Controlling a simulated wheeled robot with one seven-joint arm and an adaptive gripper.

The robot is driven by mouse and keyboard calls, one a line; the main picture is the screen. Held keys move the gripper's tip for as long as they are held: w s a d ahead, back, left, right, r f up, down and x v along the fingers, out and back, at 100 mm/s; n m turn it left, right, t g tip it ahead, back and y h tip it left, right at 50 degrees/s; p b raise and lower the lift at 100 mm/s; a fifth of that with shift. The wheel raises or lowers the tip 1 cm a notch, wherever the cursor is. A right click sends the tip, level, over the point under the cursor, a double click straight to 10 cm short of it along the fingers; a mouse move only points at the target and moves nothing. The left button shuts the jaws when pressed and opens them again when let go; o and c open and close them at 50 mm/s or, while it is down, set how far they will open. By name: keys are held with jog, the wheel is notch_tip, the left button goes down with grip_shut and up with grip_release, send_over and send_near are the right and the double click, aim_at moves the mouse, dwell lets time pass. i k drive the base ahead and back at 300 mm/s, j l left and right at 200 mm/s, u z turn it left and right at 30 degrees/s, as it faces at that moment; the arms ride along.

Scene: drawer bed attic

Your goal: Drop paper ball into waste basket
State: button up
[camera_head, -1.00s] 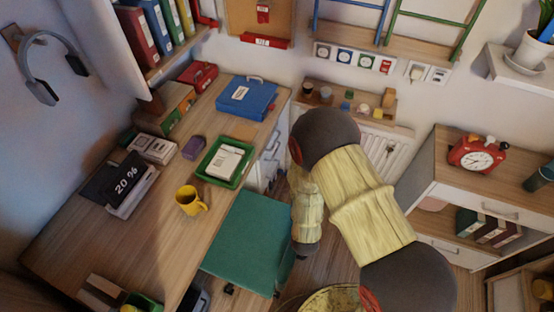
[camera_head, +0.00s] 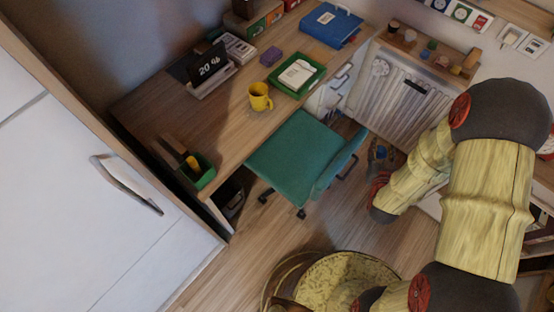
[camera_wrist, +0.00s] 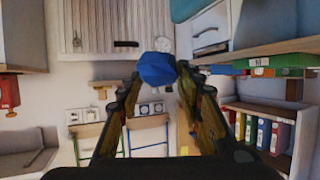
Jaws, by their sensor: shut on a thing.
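In the wrist view my gripper (camera_wrist: 157,76) is shut on a blue crumpled paper ball (camera_wrist: 157,66), held between the fingertips. The ball is clear of the surfaces around it. In the head view my arm comes in from the right; I cannot make out its fingers or the ball clearly there. A dark, rounded container (camera_head: 232,194) stands on the floor under the desk's near end, partly hidden by the desk edge. It may be the waste basket, but it is too dark to be sure.
A wooden desk (camera_head: 160,105) holds a yellow mug (camera_head: 260,97), a green tray (camera_head: 283,84) and a pen box (camera_head: 200,172). A green chair (camera_head: 293,155) stands beside it. A white door with a handle (camera_head: 128,186) fills the left. Bare floor (camera_head: 250,245) lies in front of the chair.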

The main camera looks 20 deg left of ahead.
aim_at(232, 193)
jog(key=k+u, duration=0.35)
jog(key=u, duration=0.15)
jog(key=k+j+u, duration=0.2)
jog(key=u, duration=0.3)
jog(key=i+l+u, duration=0.1)
jog(key=l+u, duration=0.15)
jog(key=u, duration=0.2)
jog(key=l+u, duration=0.3)
jog(key=u, duration=0.15)
jog(key=l+u, duration=0.25)
jog(key=u, duration=0.25)
